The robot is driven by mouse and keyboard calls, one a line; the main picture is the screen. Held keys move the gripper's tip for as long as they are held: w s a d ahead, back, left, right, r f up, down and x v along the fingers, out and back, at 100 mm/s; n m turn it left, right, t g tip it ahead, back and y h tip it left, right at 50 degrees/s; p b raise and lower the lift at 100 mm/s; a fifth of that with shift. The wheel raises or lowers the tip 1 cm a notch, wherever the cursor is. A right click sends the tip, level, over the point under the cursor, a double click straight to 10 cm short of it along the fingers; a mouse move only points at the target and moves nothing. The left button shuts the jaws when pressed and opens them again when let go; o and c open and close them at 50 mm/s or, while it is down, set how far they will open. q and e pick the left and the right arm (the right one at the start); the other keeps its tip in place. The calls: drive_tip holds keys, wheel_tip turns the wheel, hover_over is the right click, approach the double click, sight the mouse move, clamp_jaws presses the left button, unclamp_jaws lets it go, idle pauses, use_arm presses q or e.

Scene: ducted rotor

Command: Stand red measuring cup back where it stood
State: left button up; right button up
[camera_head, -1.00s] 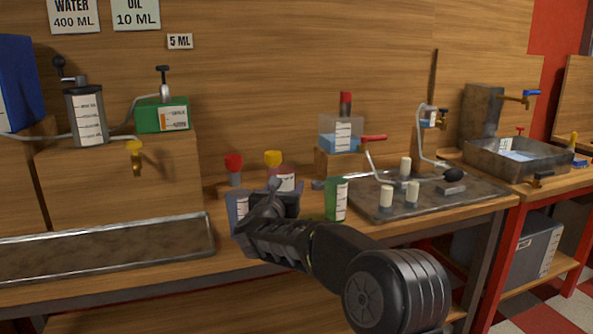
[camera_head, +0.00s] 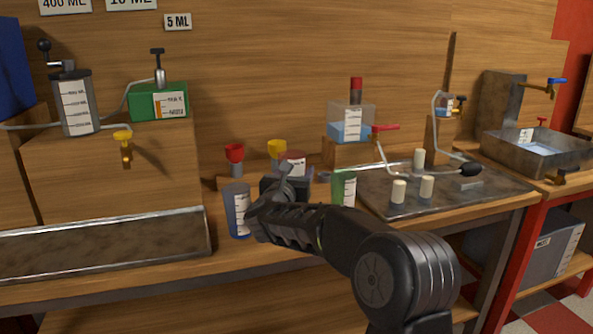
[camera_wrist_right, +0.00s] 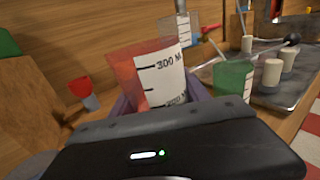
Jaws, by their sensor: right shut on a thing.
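The red measuring cup (camera_head: 293,162) is mostly hidden behind my right gripper in the head view; its red rim and white label show above the gripper. In the right wrist view the cup (camera_wrist_right: 134,72) is upright or nearly so, with a white scale label facing right. My right gripper (camera_head: 284,186) is shut on it, and the gripper's fingers also show around the cup in the wrist view (camera_wrist_right: 163,92). The cup's base is hidden, so I cannot tell whether it touches the bench. My left gripper is not in view.
A blue cup (camera_head: 238,212) stands just left of my gripper, and a green cup (camera_head: 343,189) just right. A red funnel (camera_head: 234,155) and a yellow funnel (camera_head: 277,148) are behind. A metal tray (camera_head: 440,198) with white cylinders lies right. Bare bench shows in front.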

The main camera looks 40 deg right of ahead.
drive_tip(key=shift+f+b, duration=0.75)
drive_tip(key=shift+f, duration=2.2)
drive_tip(key=shift+f+b, duration=0.55)
drive_tip(key=shift+b, duration=0.3)
drive_tip(key=o, duration=1.7)
drive_tip(key=shift+c, duration=0.2)
drive_tip(key=v, duration=0.8)
drive_tip(key=shift+d, duration=0.1)
